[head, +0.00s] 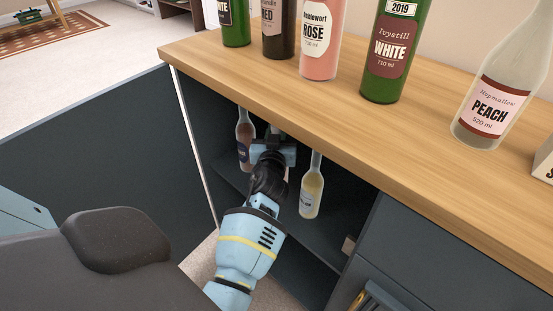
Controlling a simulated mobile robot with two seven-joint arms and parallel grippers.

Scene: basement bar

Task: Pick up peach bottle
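A clear bottle with a pink label reading PEACH (486,106) stands upright on the wooden countertop (335,112) at the right. An arm reaches from the bottom into the open cabinet below; I take it as my right. Its gripper (273,148) is among bottles on the cabinet shelf, well left of and below the labelled peach bottle. Its fingers are hidden behind its wrist and palm, and a bottle behind it is mostly covered. A brownish-pink bottle (244,148) stands left of it and a pale yellow bottle (312,190) right of it; their labels are unreadable. My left gripper is not visible.
A green bottle (235,22), a dark red bottle (278,28), a rosé bottle (320,42) and a white wine bottle (393,48) line the countertop. The dark cabinet door (95,150) stands open at left. A white box (544,160) is at the right edge.

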